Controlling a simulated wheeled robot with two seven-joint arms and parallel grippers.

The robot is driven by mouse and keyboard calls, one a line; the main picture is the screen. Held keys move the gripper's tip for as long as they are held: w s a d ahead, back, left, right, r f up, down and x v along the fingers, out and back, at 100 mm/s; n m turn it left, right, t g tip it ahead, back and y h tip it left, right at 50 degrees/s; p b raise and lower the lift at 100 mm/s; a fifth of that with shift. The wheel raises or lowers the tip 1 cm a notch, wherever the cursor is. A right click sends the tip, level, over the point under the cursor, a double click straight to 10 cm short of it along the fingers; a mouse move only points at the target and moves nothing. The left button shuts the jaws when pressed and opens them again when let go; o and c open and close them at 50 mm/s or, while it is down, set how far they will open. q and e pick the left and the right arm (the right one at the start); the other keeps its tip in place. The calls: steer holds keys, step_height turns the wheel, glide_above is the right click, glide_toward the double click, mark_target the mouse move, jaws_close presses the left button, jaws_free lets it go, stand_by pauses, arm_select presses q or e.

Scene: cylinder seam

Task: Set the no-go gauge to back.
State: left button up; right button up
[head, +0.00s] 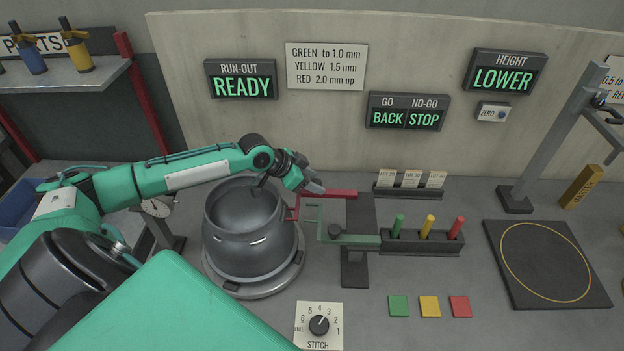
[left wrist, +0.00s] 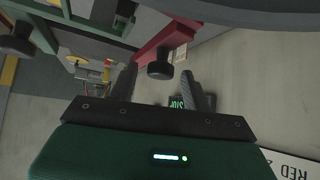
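The no-go gauge is a red bar (head: 335,194) behind the green go gauge (head: 355,240), beside the grey cylinder. The display (head: 407,112) reads GO BACK and NO-GO STOP. My left gripper (head: 316,187) is at the left part of the red bar. In the left wrist view, the red bar (left wrist: 170,38) carries a dark round knob (left wrist: 160,68). My left gripper (left wrist: 160,82) is open there, with the knob between its fingertips and a gap showing on each side. In the head view the gripper hides this knob. My right gripper is not in view.
The grey cylinder (head: 250,240) stands on a round base just left of the gauges. A rack (head: 420,247) with green, yellow and red markers is right of the green gauge. Lot cards (head: 411,180) stand behind. A stitch dial (head: 319,325) is in front.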

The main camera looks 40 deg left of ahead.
mark_target(332, 192)
arm_select(q)
jaws_close()
steer(key=shift+w+d+p, duration=0.15)
steer(key=shift+w+d, duration=0.3)
steer(key=shift+d, duration=0.3)
steer(key=shift+w+d+p, duration=0.2)
steer(key=shift+w+d, duration=0.25)
steer(key=shift+d, duration=0.35)
steer(key=shift+w+d+p, duration=0.15)
steer(key=shift+w+d, duration=0.3)
steer(key=shift+d, duration=0.3)
steer(key=shift+c, duration=0.4)
jaws_free()
steer(key=shift+o, duration=0.8)
steer(key=shift+w+d, duration=0.15)
